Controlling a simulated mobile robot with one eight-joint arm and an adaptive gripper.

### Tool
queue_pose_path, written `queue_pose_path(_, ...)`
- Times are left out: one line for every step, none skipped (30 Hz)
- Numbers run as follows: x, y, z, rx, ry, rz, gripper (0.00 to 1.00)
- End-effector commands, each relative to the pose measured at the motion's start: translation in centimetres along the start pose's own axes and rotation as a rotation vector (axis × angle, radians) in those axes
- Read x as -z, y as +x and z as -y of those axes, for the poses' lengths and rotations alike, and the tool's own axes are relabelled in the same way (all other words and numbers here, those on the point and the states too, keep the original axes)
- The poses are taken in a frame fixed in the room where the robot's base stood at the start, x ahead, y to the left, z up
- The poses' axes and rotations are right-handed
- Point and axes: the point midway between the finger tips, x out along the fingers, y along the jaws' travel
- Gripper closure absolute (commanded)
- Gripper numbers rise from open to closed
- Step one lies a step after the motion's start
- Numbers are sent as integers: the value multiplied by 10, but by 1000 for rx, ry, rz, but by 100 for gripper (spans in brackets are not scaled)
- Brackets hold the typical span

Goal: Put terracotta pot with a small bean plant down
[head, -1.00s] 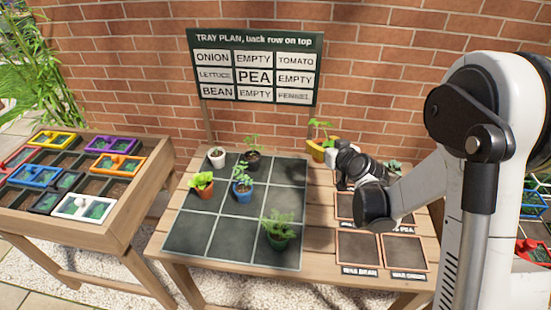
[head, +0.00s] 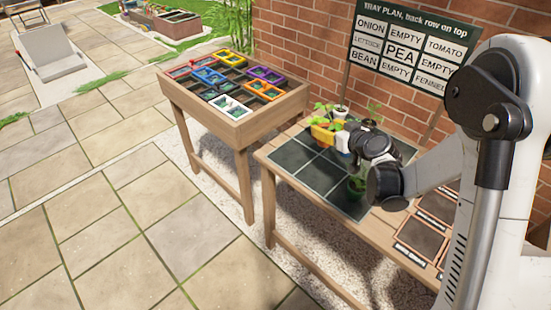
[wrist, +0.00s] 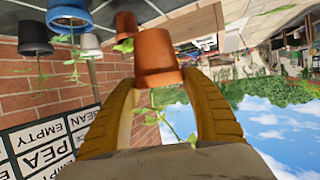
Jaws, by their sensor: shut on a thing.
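My gripper (wrist: 160,110) has its two yellow fingers shut around the terracotta pot (wrist: 157,58) in the wrist view, which is upside down. The bean plant's thin stem and leaves (wrist: 178,124) show at the pot's rim side. In the head view my gripper (head: 322,133) is over the left part of the dark gridded tray (head: 290,155), with green leaves above the fingers. The pot's body is mostly hidden there, and its height above the tray cannot be told. The front-left cell looks bare.
The plan sign (head: 402,50) puts BEAN at front left. The wrist view shows a blue pot (wrist: 68,14), a black pot (wrist: 36,38), a white pot (wrist: 89,42) and another terracotta pot (wrist: 125,24) nearby.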

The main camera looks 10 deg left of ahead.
Motion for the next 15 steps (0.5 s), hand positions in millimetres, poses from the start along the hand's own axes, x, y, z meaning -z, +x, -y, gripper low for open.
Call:
queue_pose_path(-4,9,6,4,-1,0,86)
queue_pose_path(-6,15,11,4,-3,-1,86)
queue_pose_path(-10,24,17,5,-3,-1,86)
queue_pose_path(-12,31,22,6,-3,0,86)
queue_pose_path(-14,38,27,5,-3,-1,86)
queue_pose_path(-17,48,34,6,-3,-1,86)
queue_pose_path(-19,55,39,5,-3,0,86)
queue_pose_path(-21,62,44,5,-3,-1,86)
queue_pose_path(-24,71,50,5,-3,-1,86)
queue_pose_path(-25,77,54,5,-3,0,86)
queue_pose_path(-26,82,58,4,-3,-1,86)
queue_pose_path(-28,88,62,3,-2,-1,86)
queue_pose_path(-29,92,65,3,-3,0,86)
queue_pose_path(-29,96,67,3,-1,0,86)
queue_pose_path(-30,99,69,2,-2,0,86)
